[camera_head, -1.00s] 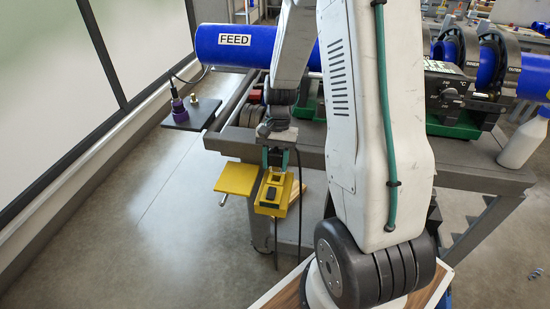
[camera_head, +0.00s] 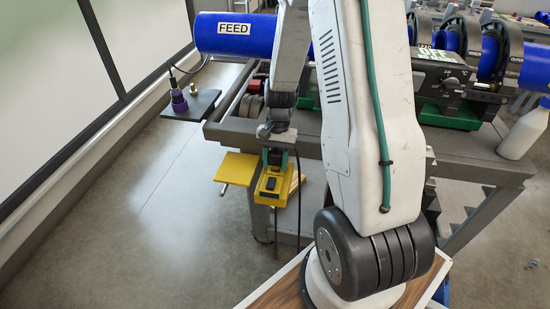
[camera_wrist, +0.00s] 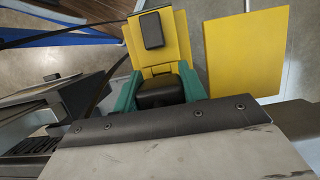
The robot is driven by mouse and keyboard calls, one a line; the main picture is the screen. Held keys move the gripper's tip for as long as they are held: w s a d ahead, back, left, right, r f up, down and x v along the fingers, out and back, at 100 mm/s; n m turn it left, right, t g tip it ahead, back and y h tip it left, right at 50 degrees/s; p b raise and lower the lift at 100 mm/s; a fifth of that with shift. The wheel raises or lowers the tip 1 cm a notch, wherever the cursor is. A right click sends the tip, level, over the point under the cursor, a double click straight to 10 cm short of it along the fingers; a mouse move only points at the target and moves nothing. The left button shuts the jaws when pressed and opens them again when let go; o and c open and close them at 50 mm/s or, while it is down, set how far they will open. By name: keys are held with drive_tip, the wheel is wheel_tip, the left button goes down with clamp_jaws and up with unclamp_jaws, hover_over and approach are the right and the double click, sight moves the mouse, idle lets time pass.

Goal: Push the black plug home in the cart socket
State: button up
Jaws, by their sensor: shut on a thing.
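My gripper (camera_head: 276,158) has teal fingers shut on the black plug (camera_wrist: 160,91), which shows between them in the wrist view. The plug meets or nearly meets the box. The mating faces are hidden, so I cannot tell how deep it sits.
A flat yellow plate (camera_head: 237,168) stands out beside the box. The grey cart (camera_head: 460,168) carries blue pipe (camera_head: 255,36) and clamps. A dark shelf (camera_head: 192,105) with a purple fitting juts out at left. A dark cord (camera_head: 276,225) hangs below. Floor at left is clear.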

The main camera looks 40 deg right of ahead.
drive_tip(key=shift+f, duration=0.85)
drive_tip(key=shift+s+a+f, duration=0.1)
drive_tip(key=shift+s+f, duration=0.2)
drive_tip(key=shift+f, duration=0.05)
idle(0.7)
drive_tip(key=o, duration=0.9)
drive_tip(key=shift+o, duration=0.9)
drive_tip(key=shift+w+a, duration=0.1)
drive_tip(key=v, duration=0.8)
drive_tip(key=shift+w+d+r, duration=0.15)
drive_tip(key=shift+d+r, duration=0.05)
drive_tip(key=shift+r, duration=0.1)
